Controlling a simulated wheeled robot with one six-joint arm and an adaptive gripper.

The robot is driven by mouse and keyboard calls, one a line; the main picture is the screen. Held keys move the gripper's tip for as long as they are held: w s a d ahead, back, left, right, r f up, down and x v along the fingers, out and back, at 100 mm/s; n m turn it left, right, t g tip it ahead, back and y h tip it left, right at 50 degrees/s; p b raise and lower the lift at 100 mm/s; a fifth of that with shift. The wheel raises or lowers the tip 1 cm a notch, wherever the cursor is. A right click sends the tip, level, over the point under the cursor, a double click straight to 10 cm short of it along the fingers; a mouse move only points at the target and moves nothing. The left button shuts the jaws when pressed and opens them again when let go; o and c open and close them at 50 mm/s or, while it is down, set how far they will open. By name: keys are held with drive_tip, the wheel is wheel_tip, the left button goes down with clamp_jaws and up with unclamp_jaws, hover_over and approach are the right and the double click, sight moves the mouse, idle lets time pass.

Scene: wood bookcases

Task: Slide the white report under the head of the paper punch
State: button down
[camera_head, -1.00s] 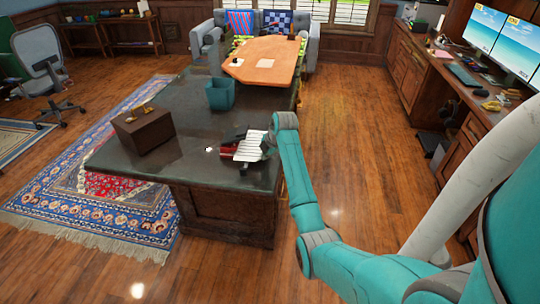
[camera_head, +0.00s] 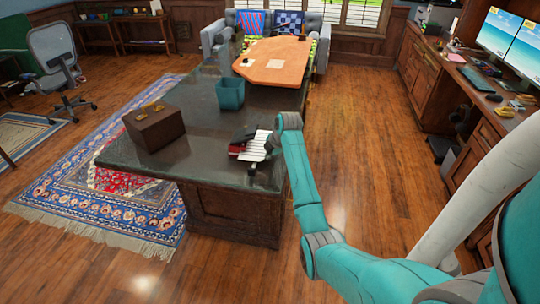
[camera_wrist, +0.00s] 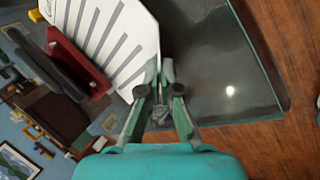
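The white report (camera_wrist: 122,42), a flat sheet with dark grey stripes, shows at the upper middle of the wrist view. It also lies at the near right end of the dark desk in the head view (camera_head: 258,149). The paper punch (camera_wrist: 75,62), red with a dark long head, is directly left of it, and also in the head view (camera_head: 242,141). The report's left edge meets the red part; I cannot tell how far it reaches under the head. My gripper (camera_wrist: 160,66) has its fingers close together, pinching the report's right edge.
The dark desk (camera_head: 195,155) has a brown box (camera_head: 155,130) at left and a teal bin (camera_head: 230,94) behind the punch. Bare desk top (camera_wrist: 215,65) lies right of my gripper in the wrist view, ending at a glassy edge above the wood floor.

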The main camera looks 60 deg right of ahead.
drive_tip(key=c, duration=1.2)
unclamp_jaws()
drive_tip(key=shift+c, duration=0.2)
drive_tip(key=v, duration=1.2)
